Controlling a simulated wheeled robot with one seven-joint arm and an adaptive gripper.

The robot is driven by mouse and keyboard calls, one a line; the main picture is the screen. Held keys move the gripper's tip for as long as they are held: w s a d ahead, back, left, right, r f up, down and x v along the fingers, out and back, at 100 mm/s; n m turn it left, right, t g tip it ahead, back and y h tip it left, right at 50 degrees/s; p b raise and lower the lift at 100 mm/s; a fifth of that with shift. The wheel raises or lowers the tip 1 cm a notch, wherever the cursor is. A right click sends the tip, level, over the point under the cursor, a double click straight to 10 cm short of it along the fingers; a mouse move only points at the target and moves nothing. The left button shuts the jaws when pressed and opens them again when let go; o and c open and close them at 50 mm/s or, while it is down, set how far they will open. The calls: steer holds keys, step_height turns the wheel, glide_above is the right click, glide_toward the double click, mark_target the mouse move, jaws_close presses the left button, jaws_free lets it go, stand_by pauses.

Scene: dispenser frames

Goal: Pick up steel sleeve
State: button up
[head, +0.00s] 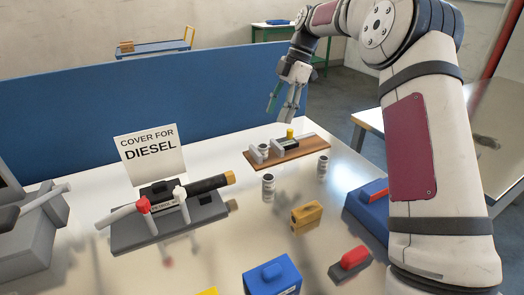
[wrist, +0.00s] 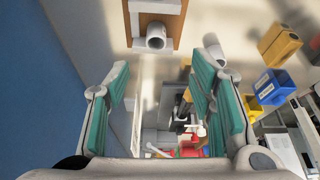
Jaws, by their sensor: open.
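Two small steel sleeves stand upright on the pale table in the head view: one in the middle (head: 268,187) and one further right (head: 322,167). Another grey sleeve-like cylinder (head: 263,151) is on the wooden board (head: 311,148); a hollow cylinder shows at that board in the wrist view (wrist: 156,38). A pale cylinder (wrist: 213,46) stands right of it. I cannot tell which one the task names. My gripper (head: 281,101) is open and empty, high above the back of the table. In the wrist view its teal finger pads (wrist: 161,85) are wide apart, with nothing between them.
A grey fixture (head: 200,220) with a black cylinder and red and white knobs stands at left before a "COVER FOR DIESEL" sign (head: 152,154). A yellow block (head: 307,214), blue boxes (head: 272,277) and a red-topped block (head: 350,262) lie in front. A blue partition (head: 90,115) stands behind.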

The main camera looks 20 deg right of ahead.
glide_above(263, 146)
steer(key=d, duration=0.3)
step_height(263, 146, down, 5)
steer(key=shift+w+a+f, duration=0.1)
steer(key=shift+w, duration=0.05)
steer(key=shift+w+x, duration=0.15)
steer(key=shift+x, duration=1.15)
steer(key=shift+w+x, duration=0.1)
steer(key=shift+x, duration=1.2)
steer(key=shift+a, duration=0.15)
jaws_close()
